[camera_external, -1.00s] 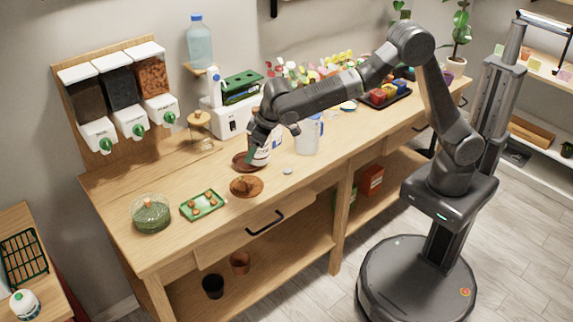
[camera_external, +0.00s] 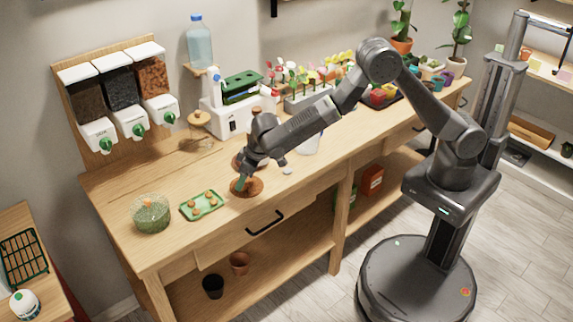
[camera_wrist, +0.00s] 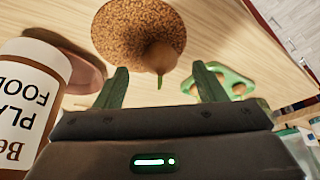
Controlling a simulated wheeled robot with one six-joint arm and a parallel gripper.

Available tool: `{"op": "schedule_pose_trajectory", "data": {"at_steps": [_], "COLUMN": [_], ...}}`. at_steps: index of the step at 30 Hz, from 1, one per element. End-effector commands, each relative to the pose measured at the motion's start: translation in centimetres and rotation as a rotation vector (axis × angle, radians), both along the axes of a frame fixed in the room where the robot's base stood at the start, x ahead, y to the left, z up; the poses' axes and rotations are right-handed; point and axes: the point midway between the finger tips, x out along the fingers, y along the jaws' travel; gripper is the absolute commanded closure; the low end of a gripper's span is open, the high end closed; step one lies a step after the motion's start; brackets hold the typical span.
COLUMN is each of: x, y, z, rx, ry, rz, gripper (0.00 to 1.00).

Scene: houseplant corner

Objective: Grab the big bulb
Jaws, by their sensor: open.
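The big bulb (camera_wrist: 160,56) is brown with a small green tip. In the wrist view it lies on a round, brown, speckled dish (camera_wrist: 120,28), just beyond and between my fingertips. The same dish (camera_external: 254,188) shows in the external view near the table's front edge, with my gripper (camera_external: 241,183) over it and covering most of the bulb. My gripper (camera_wrist: 160,82) is open, its two green fingers apart with nothing between them. Several small bulbs sit in a green tray (camera_external: 202,206) left of the dish; the tray (camera_wrist: 225,72) also shows at the right in the wrist view.
A small white item (camera_external: 287,170) lies right of the dish. The wood left of the jar is clear.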

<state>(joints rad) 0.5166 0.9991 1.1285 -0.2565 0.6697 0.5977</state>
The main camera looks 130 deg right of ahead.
Motion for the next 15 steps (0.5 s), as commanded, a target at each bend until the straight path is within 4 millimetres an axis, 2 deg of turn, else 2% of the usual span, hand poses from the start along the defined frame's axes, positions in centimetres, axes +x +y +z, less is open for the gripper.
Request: {"op": "schedule_pose_trajectory", "data": {"at_steps": [6,15], "x": [0.5,0.5], "y": [-0.6,-0.7], "z": [-1.8,-2.2], "rx": [0.000,0.000], "ry": [0.000,-0.001], "rz": [-0.001,0.000], "gripper": [0.36,0.38]}}
